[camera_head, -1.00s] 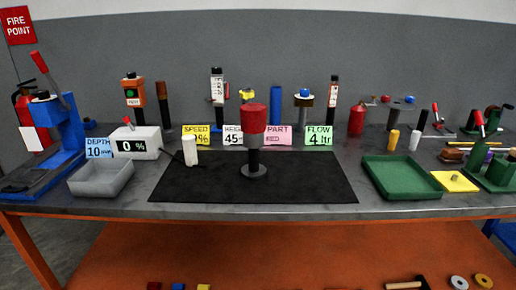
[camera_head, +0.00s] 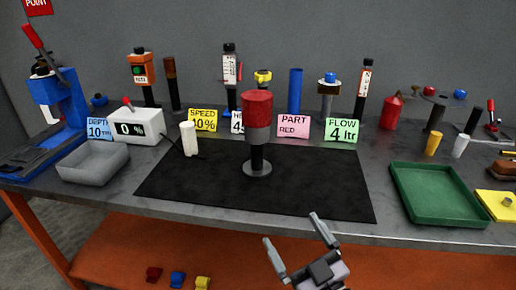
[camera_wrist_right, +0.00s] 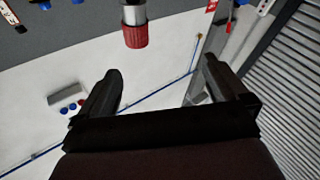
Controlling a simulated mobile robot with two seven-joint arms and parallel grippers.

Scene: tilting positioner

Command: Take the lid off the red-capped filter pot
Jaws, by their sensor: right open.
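The filter pot has a red cap (camera_head: 257,104) over a grey body (camera_head: 257,135). My right gripper (camera_head: 296,232) is open and empty at the bottom of the head view, in front of the table edge and apart from the pot. In the right wrist view the open fingers (camera_wrist_right: 160,78) have nothing between them. The pot's red cap (camera_wrist_right: 135,37) shows beyond them there, pointing down in the picture. My left gripper is not in view.
Sign cards, including a yellow speed card (camera_head: 203,120) and a pink part card (camera_head: 293,127), stand behind the pot. A white cylinder (camera_head: 188,139) stands to its left. A grey tray (camera_head: 93,163) and a green tray (camera_head: 440,195) flank the mat. The mat's front is clear.

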